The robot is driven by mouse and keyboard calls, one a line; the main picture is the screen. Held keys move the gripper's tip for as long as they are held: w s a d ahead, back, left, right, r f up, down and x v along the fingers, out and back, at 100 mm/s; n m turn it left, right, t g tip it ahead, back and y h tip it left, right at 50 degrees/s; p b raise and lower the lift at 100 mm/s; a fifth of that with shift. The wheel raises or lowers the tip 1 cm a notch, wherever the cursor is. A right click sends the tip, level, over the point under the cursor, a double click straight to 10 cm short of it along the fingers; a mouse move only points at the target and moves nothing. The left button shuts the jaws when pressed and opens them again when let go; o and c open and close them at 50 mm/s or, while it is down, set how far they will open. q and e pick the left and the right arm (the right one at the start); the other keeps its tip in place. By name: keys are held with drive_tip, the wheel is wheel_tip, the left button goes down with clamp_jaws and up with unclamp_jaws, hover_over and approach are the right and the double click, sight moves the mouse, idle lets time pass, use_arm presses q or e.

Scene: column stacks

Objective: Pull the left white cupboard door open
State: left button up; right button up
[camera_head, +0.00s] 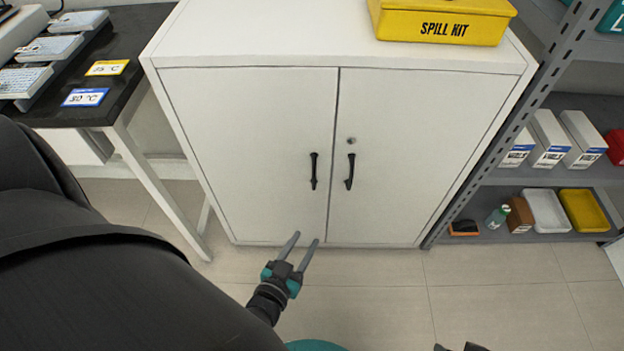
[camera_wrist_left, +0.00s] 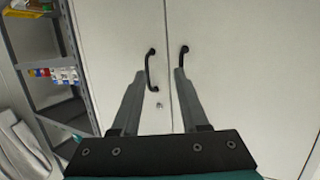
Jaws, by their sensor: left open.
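The white cupboard has two closed doors. The left door (camera_head: 250,140) carries a black vertical handle (camera_head: 314,171), and the right door (camera_head: 430,150) has its own black handle (camera_head: 350,171) with a lock above it. My left gripper (camera_head: 302,237) is open and empty, below and nearer than the left handle, with its fingers pointing at the cupboard. In the left wrist view, which is turned upside down, the left door's handle (camera_wrist_left: 183,56) is by the right finger's tip and the right door's handle (camera_wrist_left: 150,70) by the left finger's. Contact is not visible.
A yellow spill kit (camera_head: 440,20) sits on the cupboard top. A dark-topped bench (camera_head: 100,110) stands at left, a grey shelf rack (camera_head: 545,236) with boxes and trays at right. The floor (camera_head: 370,300) before the doors is clear. Dark parts, perhaps my right gripper, show at the bottom edge.

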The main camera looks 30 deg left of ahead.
use_arm(q)
wheel_tip(320, 180, up, 4)
drive_tip(key=a+n+t+y+b, duration=0.2)
drive_tip(key=a, duration=0.1)
use_arm(e)
drive_tip(key=shift+w+r+v, duration=0.3)
drive_tip(key=shift+w+v, duration=0.45)
drive_tip(key=shift+v, duration=2.9)
use_arm(q)
drive_tip(key=b, duration=0.2)
approach(313, 177)
drive_tip(key=w, duration=0.2)
drive_tip(key=shift+f+b+x, duration=0.2)
drive_tip(key=shift+b+x, duration=0.25)
drive_tip(key=shift+x, duration=0.75)
drive_tip(key=shift+a+b+x, duration=0.2)
drive_tip(key=shift+b+x, duration=0.5)
drive_tip(key=shift+x, duration=1)
drive_tip(key=shift+b+x, duration=0.35)
drive_tip(key=shift+x, duration=0.45)
drive_tip(key=shift+w+a+r, duration=0.1)
drive_tip(key=shift+w+a, duration=0.05)
drive_tip(key=shift+w, duration=0.3)
use_arm(e)
drive_tip(key=w+a+t+y, duration=0.4)
drive_tip(key=w+a+t, duration=0.2)
drive_tip(key=a+t, duration=0.2)
drive_tip(key=shift+a+r+t+y, duration=0.3)
drive_tip(key=shift+a, duration=0.6)
